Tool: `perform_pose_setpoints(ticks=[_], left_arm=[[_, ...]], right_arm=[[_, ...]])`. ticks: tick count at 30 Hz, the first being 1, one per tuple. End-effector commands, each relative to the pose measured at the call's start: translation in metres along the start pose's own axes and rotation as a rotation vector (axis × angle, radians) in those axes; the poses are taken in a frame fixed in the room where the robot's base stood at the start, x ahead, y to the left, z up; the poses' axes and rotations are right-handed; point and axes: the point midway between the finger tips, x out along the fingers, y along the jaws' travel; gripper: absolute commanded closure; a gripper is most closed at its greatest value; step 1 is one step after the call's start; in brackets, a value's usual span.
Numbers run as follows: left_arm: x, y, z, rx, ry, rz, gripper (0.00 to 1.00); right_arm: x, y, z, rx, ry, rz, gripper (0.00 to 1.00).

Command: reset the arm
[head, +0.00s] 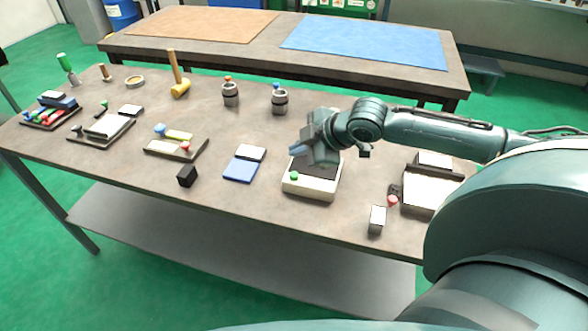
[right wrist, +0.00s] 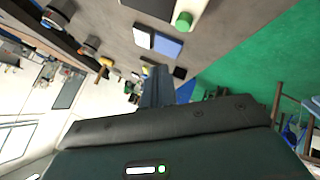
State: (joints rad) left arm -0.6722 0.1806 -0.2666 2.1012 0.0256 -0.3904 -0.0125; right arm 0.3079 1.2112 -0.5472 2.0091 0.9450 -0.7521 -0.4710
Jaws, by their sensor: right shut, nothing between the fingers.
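My right arm reaches in from the right in the head view. Its gripper (head: 297,149) is shut and empty, above the far left part of a pale box with a dark top (head: 312,187). I cannot tell whether it touches the box. A green knob (head: 293,176) sits on the box's front left corner. In the right wrist view the closed fingers (right wrist: 157,85) point away from the camera, and the green knob (right wrist: 183,20) shows at the top. My left gripper is not in view.
A blue pad with a white block (head: 240,170) and a black cube (head: 187,176) lie left of the box. A small white block (head: 377,219) and a red knob (head: 392,201) stand to the right. Two dark jars (head: 280,102) (head: 230,95) stand behind. Several trays fill the table's left.

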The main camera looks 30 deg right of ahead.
Motion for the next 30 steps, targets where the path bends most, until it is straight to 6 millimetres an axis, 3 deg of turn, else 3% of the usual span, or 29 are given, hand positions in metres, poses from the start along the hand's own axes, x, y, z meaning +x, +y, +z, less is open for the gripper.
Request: perform_pose_setpoints(ticks=[11,15,17,23,27,30], left_arm=[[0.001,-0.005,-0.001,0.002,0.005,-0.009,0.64],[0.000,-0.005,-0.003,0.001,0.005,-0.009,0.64],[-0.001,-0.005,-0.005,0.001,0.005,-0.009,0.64],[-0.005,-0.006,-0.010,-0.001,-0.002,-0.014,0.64],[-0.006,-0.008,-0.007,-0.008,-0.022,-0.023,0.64],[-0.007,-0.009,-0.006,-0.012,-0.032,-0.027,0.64]], right_arm=[[0.001,0.000,0.000,0.000,0.001,0.000,1.00],[0.009,-0.014,-0.004,0.021,0.024,-0.011,1.00],[0.019,-0.033,-0.010,0.051,0.051,-0.022,1.00],[0.052,-0.128,-0.038,0.276,0.181,-0.040,1.00],[0.055,-0.192,-0.048,0.493,0.226,-0.011,1.00],[0.049,-0.229,-0.047,0.641,0.220,0.027,1.00]])
